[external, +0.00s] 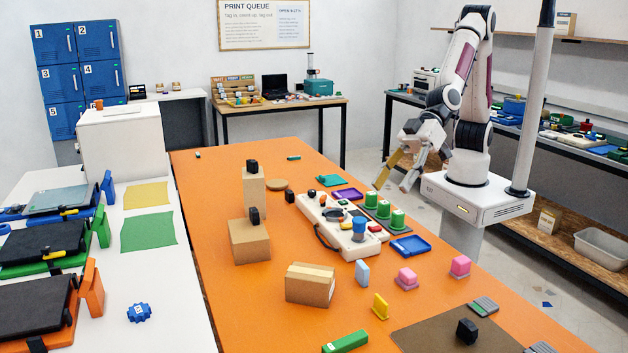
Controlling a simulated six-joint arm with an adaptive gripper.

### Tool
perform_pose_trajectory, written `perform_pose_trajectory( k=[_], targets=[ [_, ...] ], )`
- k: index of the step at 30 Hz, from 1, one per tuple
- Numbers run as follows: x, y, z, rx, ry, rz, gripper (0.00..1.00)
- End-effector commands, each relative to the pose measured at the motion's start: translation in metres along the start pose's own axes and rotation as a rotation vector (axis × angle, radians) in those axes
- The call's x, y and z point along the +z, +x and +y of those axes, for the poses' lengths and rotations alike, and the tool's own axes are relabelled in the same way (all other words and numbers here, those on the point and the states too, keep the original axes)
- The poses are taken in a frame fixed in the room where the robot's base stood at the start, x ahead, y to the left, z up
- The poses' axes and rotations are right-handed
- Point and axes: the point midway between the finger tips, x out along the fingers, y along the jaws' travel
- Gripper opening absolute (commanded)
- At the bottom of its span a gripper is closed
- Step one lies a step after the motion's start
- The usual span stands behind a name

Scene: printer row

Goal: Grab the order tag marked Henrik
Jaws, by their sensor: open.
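No tag with a readable name Henrik shows; lettering on the small pieces is too small to read, so I cannot tell which one it is. Small black pieces stand on a tall tan block (254,190), on a cardboard box (249,243) and on a brown mat (425,335). Pink pieces, one of them nearer the right edge (460,266), and a light blue piece (362,273) stand on the orange table (215,300). My gripper (391,188) is open and empty, pointing down by the table's far right edge, apart from everything on it.
A white power-strip-like panel (335,222) with knobs lies mid-table, beside green cylinders (398,219) and a blue tray (410,245). A closed carton (311,284) stands in front. The orange table's left strip is clear.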

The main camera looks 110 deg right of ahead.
Motion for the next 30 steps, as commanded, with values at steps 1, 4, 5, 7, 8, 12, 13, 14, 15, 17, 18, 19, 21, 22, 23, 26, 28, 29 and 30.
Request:
perform_pose_trajectory(
  k=[1, 4, 5, 7, 8, 12, 13, 14, 15, 17, 18, 19, 21, 22, 23, 26, 28, 29, 30],
  targets=[
    [0.005, 0.011, -0.005, 0.004, -0.001, 0.004, 0.53],
    [0.011, 0.03, -0.013, 0.015, 0.0, 0.026, 0.53],
    [0.013, 0.035, -0.016, 0.019, 0.0, 0.031, 0.53],
    [0.018, 0.048, -0.02, 0.029, -0.001, 0.046, 0.53],
    [0.021, 0.053, -0.023, 0.034, -0.002, 0.051, 0.53],
    [0.035, 0.076, -0.032, 0.058, -0.007, 0.08, 0.53],
    [0.038, 0.081, -0.033, 0.065, -0.009, 0.087, 0.53],
    [0.041, 0.086, -0.035, 0.071, -0.01, 0.093, 0.53],
    [0.046, 0.091, -0.037, 0.079, -0.015, 0.101, 0.53],
    [0.053, 0.1, -0.04, 0.093, -0.019, 0.114, 0.53],
    [0.059, 0.106, -0.041, 0.102, -0.024, 0.122, 0.53],
    [0.062, 0.11, -0.042, 0.11, -0.026, 0.129, 0.53],
    [0.072, 0.119, -0.045, 0.127, -0.034, 0.143, 0.53],
    [0.076, 0.123, -0.046, 0.135, -0.037, 0.151, 0.53],
    [0.081, 0.127, -0.047, 0.143, -0.042, 0.156, 0.53],
    [0.096, 0.138, -0.049, 0.17, -0.058, 0.179, 0.53],
    [0.108, 0.145, -0.05, 0.191, -0.07, 0.195, 0.53],
    [0.113, 0.147, -0.051, 0.199, -0.076, 0.201, 0.53],
    [0.12, 0.151, -0.051, 0.211, -0.083, 0.211, 0.53]
  ],
)
